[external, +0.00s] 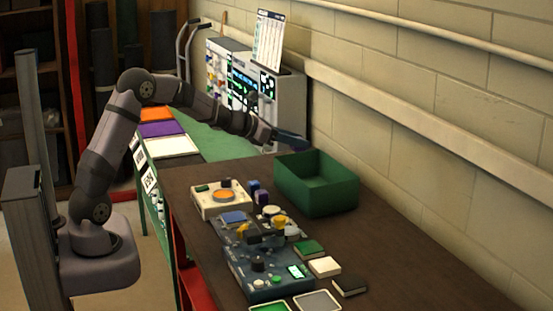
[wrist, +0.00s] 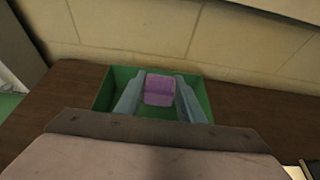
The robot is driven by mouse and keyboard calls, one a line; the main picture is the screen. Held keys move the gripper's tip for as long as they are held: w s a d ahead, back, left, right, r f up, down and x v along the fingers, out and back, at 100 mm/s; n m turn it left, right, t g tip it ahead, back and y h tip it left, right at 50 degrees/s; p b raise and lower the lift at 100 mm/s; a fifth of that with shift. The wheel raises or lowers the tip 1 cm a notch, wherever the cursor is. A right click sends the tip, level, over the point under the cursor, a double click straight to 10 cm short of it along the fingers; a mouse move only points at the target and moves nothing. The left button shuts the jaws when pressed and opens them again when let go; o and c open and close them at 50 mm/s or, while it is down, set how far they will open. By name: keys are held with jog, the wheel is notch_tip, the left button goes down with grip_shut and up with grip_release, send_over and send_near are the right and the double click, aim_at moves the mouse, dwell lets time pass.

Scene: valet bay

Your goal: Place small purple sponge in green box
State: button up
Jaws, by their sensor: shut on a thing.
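The small purple sponge (wrist: 159,90) shows in the wrist view between the two fingers of my gripper (wrist: 160,97). The fingers are shut on its sides. The green box (wrist: 104,90) appears behind and around the sponge in that view, against the wall. In the external view the green box (external: 318,197) stands on the dark table by the wall, its top open. My gripper (external: 291,140) is above the box's far left part there. The sponge cannot be made out in the external view. The wrist view does not settle how high the sponge is over the box floor.
Several panels and blocks, including a white unit with an orange disc (external: 224,196) and a blue control panel (external: 268,272), stand left of and in front of the box. The brick wall (external: 420,110) runs close behind the box.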

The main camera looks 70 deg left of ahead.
notch_tip(320, 180, down, 5)
jog(key=shift+r, duration=0.1)
dwell(0.5)
jog(key=shift+f+b, duration=0.65)
jog(key=shift+b, duration=0.4)
jog(key=o, duration=1)
jog(key=shift+r, duration=0.15)
jog(key=v, duration=0.8)
jog(key=b+v, duration=0.1)
jog(key=v, duration=0.3)
jog(key=shift+r, duration=0.4)
